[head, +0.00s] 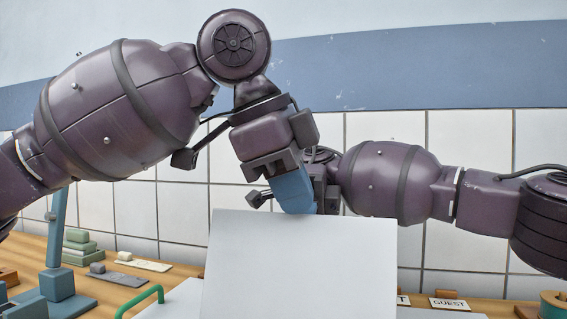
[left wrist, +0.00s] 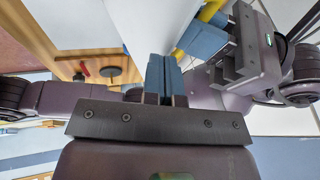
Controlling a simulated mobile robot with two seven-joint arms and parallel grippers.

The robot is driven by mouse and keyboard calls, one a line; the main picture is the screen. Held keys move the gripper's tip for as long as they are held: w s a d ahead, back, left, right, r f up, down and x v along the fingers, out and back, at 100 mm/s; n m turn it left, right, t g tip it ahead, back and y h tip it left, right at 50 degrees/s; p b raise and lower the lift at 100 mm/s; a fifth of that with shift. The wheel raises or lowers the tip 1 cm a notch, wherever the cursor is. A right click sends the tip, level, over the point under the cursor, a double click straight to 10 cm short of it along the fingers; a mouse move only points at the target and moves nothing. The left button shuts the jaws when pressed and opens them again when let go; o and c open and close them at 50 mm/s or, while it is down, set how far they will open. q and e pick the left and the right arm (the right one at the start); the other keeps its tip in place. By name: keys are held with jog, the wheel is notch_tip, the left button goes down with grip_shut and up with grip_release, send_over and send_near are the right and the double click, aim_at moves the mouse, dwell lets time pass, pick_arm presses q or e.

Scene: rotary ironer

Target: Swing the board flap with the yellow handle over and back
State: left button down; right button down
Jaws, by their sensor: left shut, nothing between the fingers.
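The board flap (head: 300,268) stands up as a plain white panel in the middle of the head view; its white surface (left wrist: 152,22) also shows in the left wrist view. The yellow handle (left wrist: 211,9) shows only in the left wrist view, partly covered by my right gripper. My left gripper (head: 294,196) is at the flap's top edge, its blue fingers (left wrist: 163,76) shut and empty; I cannot tell whether they touch the board. My right gripper (left wrist: 205,38) has its blue fingers beside the yellow handle; whether they close on it is unclear. The flap hides the handle in the head view.
A green handle (head: 143,301) rises left of the flap. Stacked green blocks (head: 79,245) and small tagged pieces (head: 142,261) lie on the wooden counter at left. A GUEST sign (head: 450,303) and a green round container (head: 553,304) are at right. A tiled wall (head: 470,140) stands behind.

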pick_arm(q)
jog(key=shift+d+f, duration=0.1)
jog(key=shift+f, duration=0.3)
pick_arm(e)
jog(key=shift+a+r, duration=0.1)
jog(key=shift+r, duration=0.05)
pick_arm(q)
jog(key=shift+w+f, duration=0.1)
jog(key=shift+f, duration=0.05)
